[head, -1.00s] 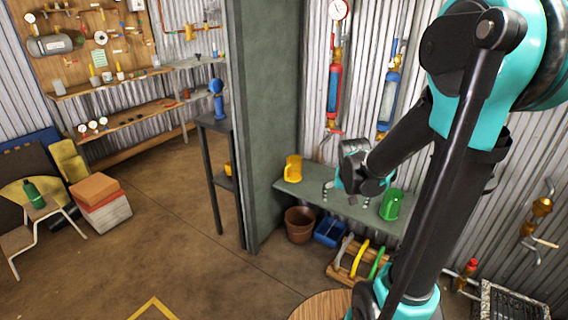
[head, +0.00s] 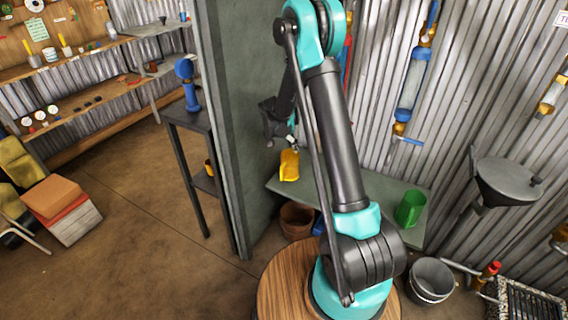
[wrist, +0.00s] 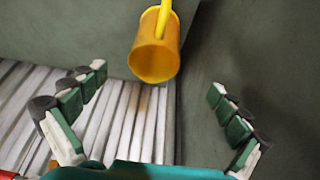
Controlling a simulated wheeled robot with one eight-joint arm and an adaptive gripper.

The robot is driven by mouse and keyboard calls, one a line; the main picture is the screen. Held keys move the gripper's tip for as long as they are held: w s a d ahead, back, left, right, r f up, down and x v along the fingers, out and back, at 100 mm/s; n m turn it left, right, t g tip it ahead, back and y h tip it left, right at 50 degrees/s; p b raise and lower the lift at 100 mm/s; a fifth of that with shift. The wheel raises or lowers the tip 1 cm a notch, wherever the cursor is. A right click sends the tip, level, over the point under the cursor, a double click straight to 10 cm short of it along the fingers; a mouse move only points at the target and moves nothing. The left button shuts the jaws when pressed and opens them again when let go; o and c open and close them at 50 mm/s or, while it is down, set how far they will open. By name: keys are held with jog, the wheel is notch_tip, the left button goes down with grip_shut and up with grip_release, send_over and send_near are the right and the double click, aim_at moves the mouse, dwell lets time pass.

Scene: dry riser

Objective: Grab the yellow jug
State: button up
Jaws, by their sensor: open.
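The yellow jug (head: 289,165) stands at the left end of a grey-green bench (head: 385,212), beside the dark green partition. In the wrist view the yellow jug (wrist: 156,50) shows at the top centre, with its round end and a handle at its top. My gripper (wrist: 150,120) is open, its two fingers apart at left and right. The jug lies beyond the fingertips, not between them. In the head view my gripper (head: 290,142) is small and partly hidden, just above the jug. I cannot tell whether it touches the jug.
A green jug (head: 411,208) stands at the bench's right end. The partition (head: 238,130) rises close on the left of the yellow jug. A brown pot (head: 297,222) and a grey bucket (head: 431,281) stand on the floor. A grey funnel (head: 507,180) is on the right.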

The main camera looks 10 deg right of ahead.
aim_at(290, 165)
jog(key=shift+s+x, duration=0.15)
jog(key=shift+x, duration=2.65)
jog(key=shift+s+x, duration=0.2)
jog(key=shift+x, duration=2.6)
jog(key=shift+s+x, duration=0.15)
jog(key=shift+x, duration=2.7)
jog(key=shift+f, duration=0.15)
jog(key=shift+c, duration=0.2)
jog(key=c, duration=1.3)
jog(key=shift+o, duration=0.2)
